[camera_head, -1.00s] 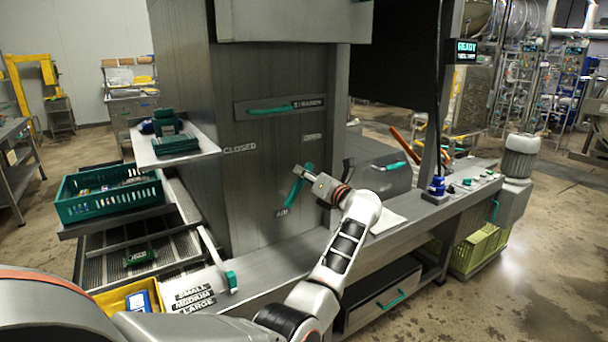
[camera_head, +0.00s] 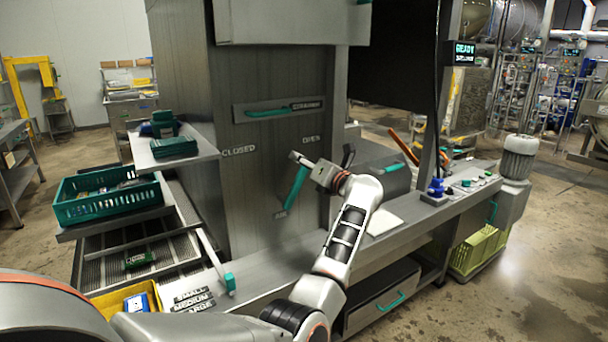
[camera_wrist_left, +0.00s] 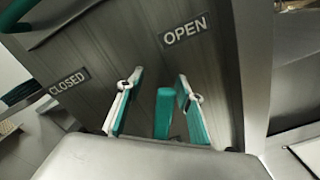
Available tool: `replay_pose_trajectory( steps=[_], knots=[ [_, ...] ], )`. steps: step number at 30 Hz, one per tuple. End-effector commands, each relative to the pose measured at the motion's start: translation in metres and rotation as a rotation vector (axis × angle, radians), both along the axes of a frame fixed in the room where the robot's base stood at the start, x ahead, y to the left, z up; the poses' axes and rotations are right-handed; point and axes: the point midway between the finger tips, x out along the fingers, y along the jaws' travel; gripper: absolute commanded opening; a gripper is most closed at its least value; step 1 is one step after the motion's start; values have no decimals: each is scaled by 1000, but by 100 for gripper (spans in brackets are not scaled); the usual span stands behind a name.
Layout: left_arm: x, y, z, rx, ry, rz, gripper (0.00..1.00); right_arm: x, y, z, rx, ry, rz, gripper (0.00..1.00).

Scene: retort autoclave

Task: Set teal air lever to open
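The teal air lever (camera_head: 295,189) is on the grey panel and tilts up to the right from its low pivot, toward the "OPEN" label (camera_head: 311,138). The "CLOSED" label (camera_head: 239,150) is to its upper left. My left gripper (camera_head: 301,161) is at the lever's upper end, its fingers hard to make out in the head view. In the left wrist view, my left gripper (camera_wrist_left: 158,100) is open, with the lever (camera_wrist_left: 163,112) between its fingers, nearer the right finger. I cannot tell whether they touch. The pivot is hidden there. My right gripper is not in view.
A horizontal teal handle (camera_head: 268,113) is on the panel above. A shelf with teal items (camera_head: 175,147) and a green crate (camera_head: 70,207) are at the left. A grey box with a teal handle (camera_head: 385,178) is close right of my gripper. The panel left of the lever is clear.

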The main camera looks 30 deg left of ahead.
Motion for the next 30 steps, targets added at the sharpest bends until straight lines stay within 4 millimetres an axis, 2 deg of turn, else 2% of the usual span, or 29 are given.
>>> replay_pose_trajectory(
  steps=[3, 9, 20, 22, 24, 25, 28, 30],
  knots=[
    [0, -1, 24, -1, -5, -1, 36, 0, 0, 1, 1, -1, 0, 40],
    [0, -1, 48, 0, 0, 0, 36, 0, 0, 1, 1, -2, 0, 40],
    [0, -1, 54, 0, 1, -1, 36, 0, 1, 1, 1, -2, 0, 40],
    [0, 0, 54, 2, 2, -1, 23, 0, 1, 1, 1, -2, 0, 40],
    [-1, 1, 55, 26, 10, -4, 5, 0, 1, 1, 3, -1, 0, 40],
    [-2, 2, 55, 49, 16, -6, 0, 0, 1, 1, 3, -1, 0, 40],
    [-7, 3, 60, 189, 61, -26, 0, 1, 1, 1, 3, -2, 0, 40],
    [-12, -1, 67, 346, 116, -52, 0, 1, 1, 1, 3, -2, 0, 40]
  ],
)
